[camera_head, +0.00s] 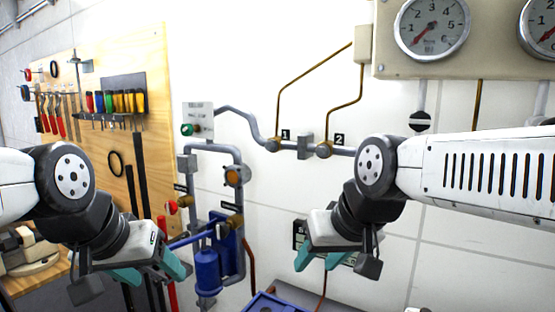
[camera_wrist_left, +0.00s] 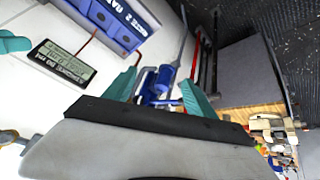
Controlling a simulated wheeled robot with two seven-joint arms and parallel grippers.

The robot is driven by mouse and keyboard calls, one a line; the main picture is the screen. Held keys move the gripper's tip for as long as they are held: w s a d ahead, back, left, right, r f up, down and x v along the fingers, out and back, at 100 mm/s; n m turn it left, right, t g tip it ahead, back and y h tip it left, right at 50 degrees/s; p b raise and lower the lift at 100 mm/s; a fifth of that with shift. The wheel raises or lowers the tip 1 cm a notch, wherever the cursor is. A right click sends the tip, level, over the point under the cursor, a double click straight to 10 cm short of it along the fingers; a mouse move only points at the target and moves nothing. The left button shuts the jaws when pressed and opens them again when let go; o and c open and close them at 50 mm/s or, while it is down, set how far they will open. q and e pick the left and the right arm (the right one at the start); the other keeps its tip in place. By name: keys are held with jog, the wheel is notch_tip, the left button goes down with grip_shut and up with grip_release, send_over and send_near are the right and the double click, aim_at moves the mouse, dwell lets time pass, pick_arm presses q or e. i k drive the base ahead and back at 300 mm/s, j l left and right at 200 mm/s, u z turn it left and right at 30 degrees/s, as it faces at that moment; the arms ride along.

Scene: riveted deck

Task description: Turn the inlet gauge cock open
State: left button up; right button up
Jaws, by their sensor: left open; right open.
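The gauge cock labels are too small to tell which is the inlet one. A black round fitting (camera_head: 420,121) is below the left gauge (camera_head: 432,27). My left gripper (camera_head: 150,270) is open, in front of the blue pump (camera_head: 207,270); in the left wrist view its open fingers (camera_wrist_left: 160,92) frame blue parts without visible contact. My right gripper (camera_head: 320,262) is open and empty, below fitting 2.
A second gauge (camera_head: 540,28) is cut off at the right. Grey pipework with a red knob (camera_head: 172,207) and a green knob (camera_head: 187,130) stands centre-left. A wooden tool board (camera_head: 105,100) is left. A blue bin (camera_head: 275,303) is low in front. A dark-framed label (camera_wrist_left: 62,62) is on the wall.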

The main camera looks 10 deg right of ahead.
aim_at(420, 120)
jog(key=z, duration=1.7)
